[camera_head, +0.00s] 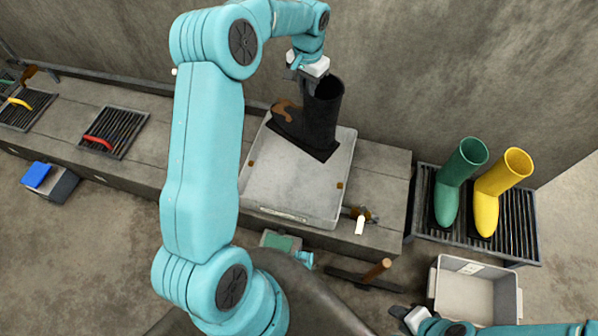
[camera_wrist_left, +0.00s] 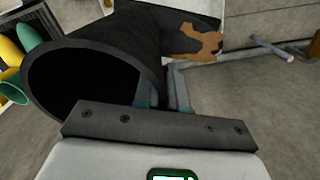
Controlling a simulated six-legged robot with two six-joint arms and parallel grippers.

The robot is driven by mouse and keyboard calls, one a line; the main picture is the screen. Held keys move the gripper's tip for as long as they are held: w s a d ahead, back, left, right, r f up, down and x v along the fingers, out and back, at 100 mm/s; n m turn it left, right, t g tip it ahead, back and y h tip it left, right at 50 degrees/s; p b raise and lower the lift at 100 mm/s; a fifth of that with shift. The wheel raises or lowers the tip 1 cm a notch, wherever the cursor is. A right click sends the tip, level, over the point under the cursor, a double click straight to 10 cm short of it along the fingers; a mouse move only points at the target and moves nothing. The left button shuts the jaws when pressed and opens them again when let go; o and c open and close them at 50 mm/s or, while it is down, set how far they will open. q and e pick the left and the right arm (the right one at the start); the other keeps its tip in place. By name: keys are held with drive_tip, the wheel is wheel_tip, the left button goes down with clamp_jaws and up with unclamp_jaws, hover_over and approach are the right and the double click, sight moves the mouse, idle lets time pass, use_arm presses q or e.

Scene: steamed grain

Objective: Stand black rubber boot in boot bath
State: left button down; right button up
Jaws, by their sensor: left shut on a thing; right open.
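The black rubber boot (camera_head: 322,115) is upright, its toe pointing left, with a brown mud-like patch on the foot. It is over the back part of the pale grey boot bath (camera_head: 290,195); a dark patch lies under it, and I cannot tell whether the sole touches. My left gripper (camera_head: 308,85) is shut on the boot's upper shaft. The left wrist view shows the boot's open top (camera_wrist_left: 85,85) and the fingers (camera_wrist_left: 165,95) at its wall. My right gripper (camera_head: 408,317) is open and empty at the bottom right.
Green (camera_head: 448,195) and yellow boots (camera_head: 487,205) stand on a rack at right. A grey bin (camera_head: 462,290) is below them. A tap-like fitting (camera_head: 360,216) sits at the bath's front right. Grates (camera_head: 113,132) lie on the ledge at left. A wall rises behind the bath.

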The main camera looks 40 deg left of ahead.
use_arm(q)
wheel_tip(320, 180, down, 20)
drive_tip(key=b, duration=0.5)
drive_tip(key=shift+a+b, duration=0.15)
drive_tip(key=shift+b, duration=0.25)
drive_tip(key=shift+r, duration=0.1)
drive_tip(key=c, duration=1.6)
unclamp_jaws()
drive_tip(key=shift+f, duration=0.25)
drive_tip(key=o, duration=0.4)
drive_tip(key=shift+r, duration=0.1)
